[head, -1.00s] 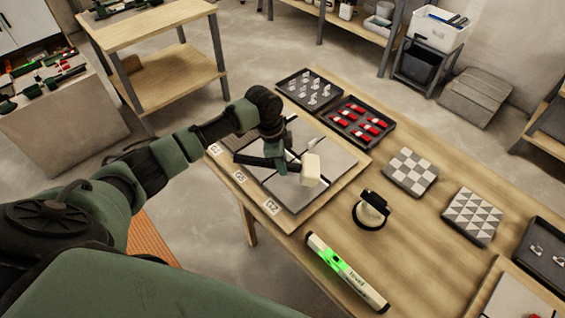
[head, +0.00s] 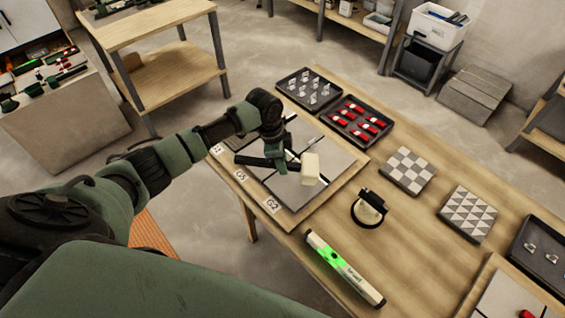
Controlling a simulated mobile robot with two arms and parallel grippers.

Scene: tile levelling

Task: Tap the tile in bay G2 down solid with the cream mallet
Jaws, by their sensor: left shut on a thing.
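My left gripper (head: 276,160) is shut on the dark handle of the cream mallet (head: 311,169). The mallet's pale block head points right and is over the tile board. The grey tile in bay G2 (head: 295,194) lies at the near end of the board, beside the G2 label (head: 272,205). The mallet head covers part of this tile's area, and I cannot tell whether it touches the tile. My right gripper is not in view.
A green-lit level (head: 345,268) and a black-and-cream suction cup (head: 369,208) stand nearer on the wooden table. Trays of clear clips (head: 308,91) and red wedges (head: 359,122) lie beyond the board. Patterned sample tiles (head: 408,170) are at right.

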